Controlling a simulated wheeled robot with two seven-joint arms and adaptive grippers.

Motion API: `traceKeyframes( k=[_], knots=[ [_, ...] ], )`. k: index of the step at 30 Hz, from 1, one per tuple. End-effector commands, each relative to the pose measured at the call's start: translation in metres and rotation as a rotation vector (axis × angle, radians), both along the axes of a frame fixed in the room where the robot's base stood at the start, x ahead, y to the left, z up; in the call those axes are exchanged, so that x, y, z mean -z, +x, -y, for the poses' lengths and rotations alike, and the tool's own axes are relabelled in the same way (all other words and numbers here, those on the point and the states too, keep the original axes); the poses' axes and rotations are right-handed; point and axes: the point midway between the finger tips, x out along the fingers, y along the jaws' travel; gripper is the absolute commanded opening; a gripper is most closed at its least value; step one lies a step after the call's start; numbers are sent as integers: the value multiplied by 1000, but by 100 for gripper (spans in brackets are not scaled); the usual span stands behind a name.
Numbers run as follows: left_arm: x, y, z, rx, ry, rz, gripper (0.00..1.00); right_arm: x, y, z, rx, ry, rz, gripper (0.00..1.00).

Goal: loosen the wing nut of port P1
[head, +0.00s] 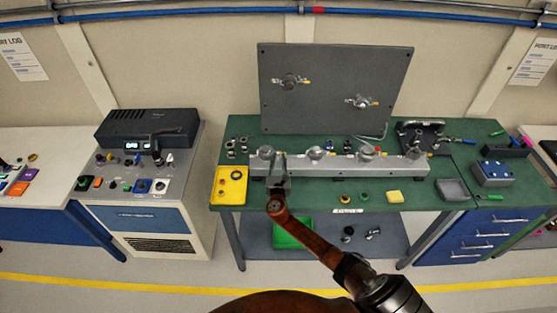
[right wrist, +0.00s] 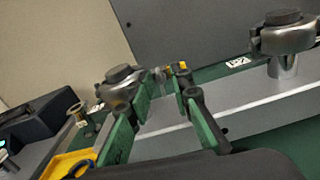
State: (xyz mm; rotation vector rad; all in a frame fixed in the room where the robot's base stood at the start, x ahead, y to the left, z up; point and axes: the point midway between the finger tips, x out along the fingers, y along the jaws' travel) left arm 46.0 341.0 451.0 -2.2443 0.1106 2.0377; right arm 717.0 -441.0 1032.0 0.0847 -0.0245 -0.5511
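The grey manifold bar (head: 340,168) on the green bench carries several capped, clamped ports. The leftmost port (head: 266,153) has a dark round cap and a metal clamp (right wrist: 120,88); its label is not visible. The label P2 (right wrist: 238,62) is by the neighbouring port on the right, so I take the leftmost as P1. Its wing nut, with a yellow part (right wrist: 179,67), shows just beyond my fingertips. My right gripper (head: 280,164) also shows in the right wrist view (right wrist: 163,84), its green fingers apart beside the clamp. Contact with the nut cannot be told. My left gripper is out of view.
A grey upright panel (head: 335,85) stands behind the bar. A dark instrument (head: 150,125) stands on the cart at left.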

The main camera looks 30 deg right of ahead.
Motion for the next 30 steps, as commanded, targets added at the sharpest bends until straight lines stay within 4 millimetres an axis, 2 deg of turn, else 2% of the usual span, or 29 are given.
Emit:
traceKeyframes(
  k=[5,16,22,30],
  knots=[
    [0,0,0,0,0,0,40,2,-14,-10,-2,3,-1,20],
    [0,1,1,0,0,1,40,1,-59,-35,0,1,0,20],
    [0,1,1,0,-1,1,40,0,-67,-41,1,1,0,20],
    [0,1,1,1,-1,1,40,0,-68,-41,1,0,0,20]
  ],
)
